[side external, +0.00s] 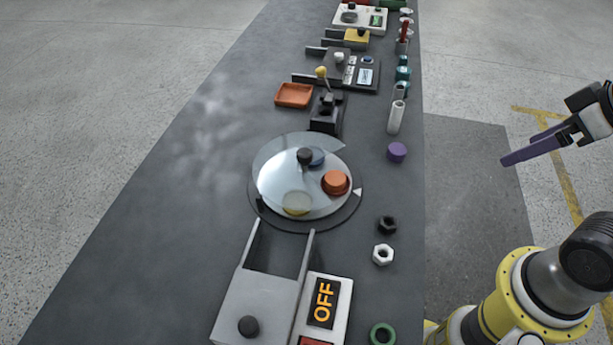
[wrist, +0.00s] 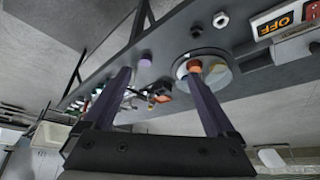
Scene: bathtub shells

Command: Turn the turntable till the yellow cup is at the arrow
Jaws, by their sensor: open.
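The turntable (side external: 270,178) is a round pale disc on a dark base, under a see-through cover with a gap at its right. An orange cup (side external: 335,184) sits in that gap, closest to the small white arrow (side external: 357,192) on the base's right edge. The yellow cup (side external: 296,207) is at the front of the disc under the cover; a blue cup (side external: 317,157) is at the back. A black knob (side external: 304,156) stands above the disc. My gripper (side external: 505,160) has purple fingers, is open and empty, and hangs right of the bench, away from the turntable.
A grey drawer unit (side external: 255,308) and OFF panel (side external: 323,302) stand in front of the turntable. A purple cylinder (side external: 397,152), black nut (side external: 387,225) and white nut (side external: 383,254) lie to its right. A lever (side external: 325,105) and orange tray (side external: 293,94) are behind. Bench left is clear.

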